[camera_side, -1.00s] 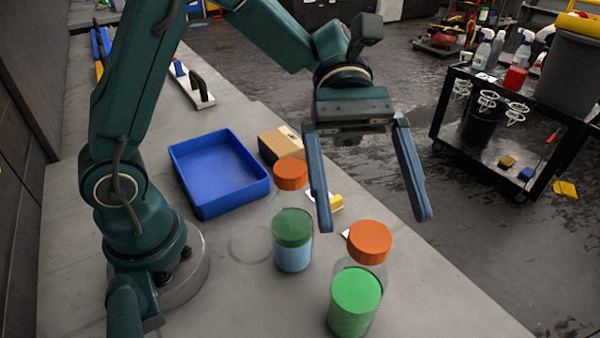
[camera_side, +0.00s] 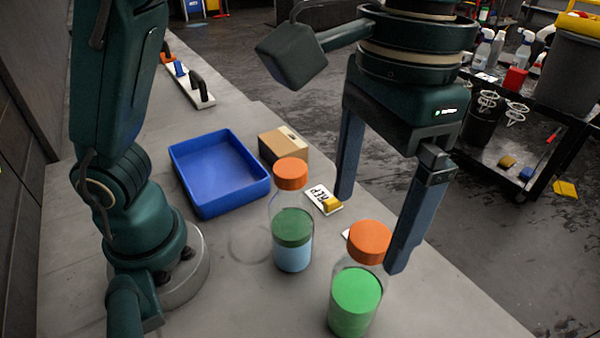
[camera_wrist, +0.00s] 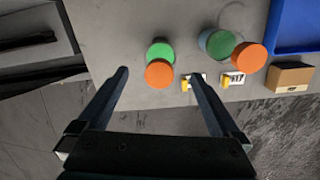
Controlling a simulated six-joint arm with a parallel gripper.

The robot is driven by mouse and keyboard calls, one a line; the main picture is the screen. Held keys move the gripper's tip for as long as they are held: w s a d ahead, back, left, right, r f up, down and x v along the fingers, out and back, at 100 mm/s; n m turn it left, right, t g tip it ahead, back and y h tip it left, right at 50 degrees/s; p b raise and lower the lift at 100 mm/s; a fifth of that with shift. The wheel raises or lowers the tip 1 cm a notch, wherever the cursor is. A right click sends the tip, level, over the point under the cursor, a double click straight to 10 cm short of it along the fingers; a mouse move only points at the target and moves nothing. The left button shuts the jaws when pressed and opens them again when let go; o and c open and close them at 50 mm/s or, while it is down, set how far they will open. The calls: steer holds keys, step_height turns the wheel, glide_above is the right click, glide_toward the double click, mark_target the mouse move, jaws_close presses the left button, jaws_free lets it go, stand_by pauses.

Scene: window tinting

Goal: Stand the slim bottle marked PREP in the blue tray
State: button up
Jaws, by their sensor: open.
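Two clear bottles with orange caps stand upright on the grey bench. One holds green liquid above blue (camera_side: 292,242); the other holds only green (camera_side: 355,300). A card (camera_side: 323,198) behind the green-and-blue bottle seems to read PREP, its first letter unclear; a second card is mostly hidden behind the green bottle. The blue tray (camera_side: 225,205) is empty, left of both bottles. My gripper (camera_side: 370,228) is open and empty, beside and behind the green bottle in the side view. In the wrist view the green bottle's cap (camera_wrist: 159,73) shows between my fingertips (camera_wrist: 158,76).
A cardboard box (camera_side: 283,147) sits between the tray and the bench's far edge. A cart (camera_side: 500,150) with spray bottles stands off the bench at right.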

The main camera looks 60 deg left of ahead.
mark_target(359, 277)
steer(key=shift+w+d+r+m+t, duration=0.2)
steer(key=shift+r+m+t, duration=0.2)
steer(key=shift+t, duration=0.1)
step_height(359, 277, down, 2)
steer(key=shift+a+f, duration=0.1)
steer(key=shift+f, duration=5.2)
steer(key=c, duration=1.5)
steer(key=shift+r, duration=0.15)
